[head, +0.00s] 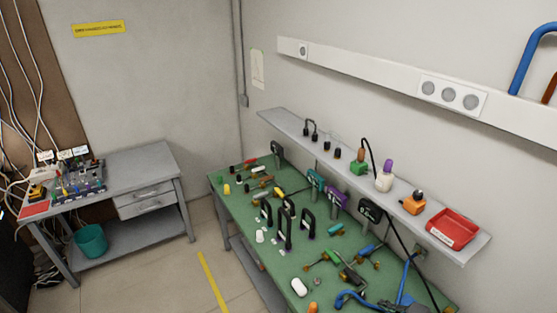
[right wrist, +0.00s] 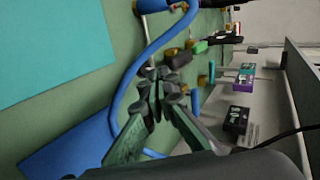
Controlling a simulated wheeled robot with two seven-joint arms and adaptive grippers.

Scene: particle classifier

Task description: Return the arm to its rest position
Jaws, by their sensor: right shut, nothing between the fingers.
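My right gripper (right wrist: 158,85) shows in the right wrist view with its dark fingers drawn together and nothing between them. A blue hose (right wrist: 125,85) curves past its fingertips; I cannot tell whether they touch. The green workbench top (right wrist: 100,115) lies behind the fingers. In the head view I cannot clearly pick out the right gripper among the tools at the bench's near end. My left gripper is not in view.
The green bench (head: 228,203) holds several clamps and small fittings. A grey shelf (head: 285,122) above it carries small parts and a red tray (head: 453,229). A grey table (head: 145,160) stands at left. A teal sheet (right wrist: 50,50) lies near the right gripper. Floor between is clear.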

